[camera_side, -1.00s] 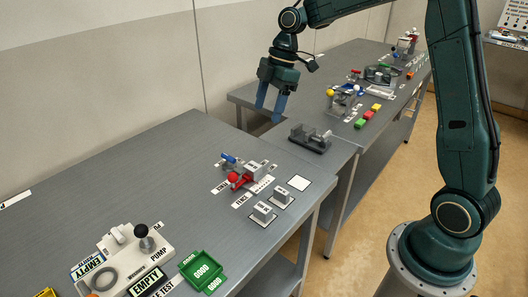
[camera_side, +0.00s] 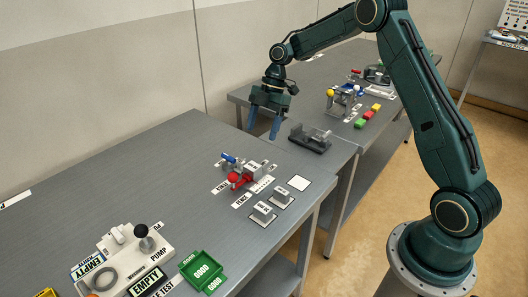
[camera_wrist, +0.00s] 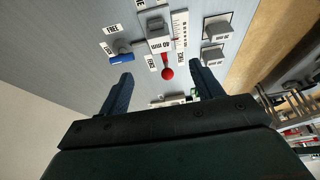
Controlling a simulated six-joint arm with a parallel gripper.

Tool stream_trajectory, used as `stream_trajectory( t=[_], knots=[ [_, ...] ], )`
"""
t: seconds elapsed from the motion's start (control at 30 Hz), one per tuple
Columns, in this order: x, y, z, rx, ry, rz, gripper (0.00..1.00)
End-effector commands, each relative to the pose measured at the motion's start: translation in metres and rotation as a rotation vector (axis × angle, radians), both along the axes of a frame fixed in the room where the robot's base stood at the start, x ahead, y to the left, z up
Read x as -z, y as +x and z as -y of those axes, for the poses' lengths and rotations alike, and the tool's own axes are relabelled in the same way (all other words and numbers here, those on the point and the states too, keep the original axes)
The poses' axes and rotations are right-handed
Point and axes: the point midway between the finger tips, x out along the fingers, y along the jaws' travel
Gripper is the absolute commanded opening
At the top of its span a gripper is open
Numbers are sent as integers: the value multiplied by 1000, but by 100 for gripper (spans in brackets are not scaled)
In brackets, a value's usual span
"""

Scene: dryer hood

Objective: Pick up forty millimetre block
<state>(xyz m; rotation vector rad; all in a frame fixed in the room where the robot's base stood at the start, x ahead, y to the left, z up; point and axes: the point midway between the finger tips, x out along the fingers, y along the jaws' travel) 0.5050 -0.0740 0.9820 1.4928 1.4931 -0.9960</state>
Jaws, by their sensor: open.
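A pale grey block (camera_side: 253,170) with a small label sits at the fixture with a red knob and a blue lever on the near bench. In the wrist view this block (camera_wrist: 160,42) carries a label that appears to read "40 mm", though the print is small. Two similar grey blocks, the nearer one (camera_side: 263,211) and the farther one (camera_side: 281,195), stand on white squares to its right; their labels are unreadable. My gripper (camera_side: 263,124) is open and empty, above and behind the fixture, apart from all blocks. Its fingers (camera_wrist: 160,76) point toward the fixture in the wrist view.
The red knob (camera_side: 234,179) and blue lever (camera_side: 229,158) stick up close to the block. A dark grey vise-like fixture (camera_side: 310,139) stands right of my gripper. A pump unit (camera_side: 135,255) and green tray (camera_side: 203,270) are at the front. The bench's left side is mostly clear.

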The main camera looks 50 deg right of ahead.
Motion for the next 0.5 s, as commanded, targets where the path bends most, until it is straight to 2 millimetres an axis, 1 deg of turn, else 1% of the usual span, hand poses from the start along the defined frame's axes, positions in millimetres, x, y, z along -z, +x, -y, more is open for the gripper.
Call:
stream_trajectory(
  t=[0.4,0.5],
  knots=[
    [54,-1,-23,0,1,-3,65],
    [64,0,-27,-1,0,-2,65]
  ],
)
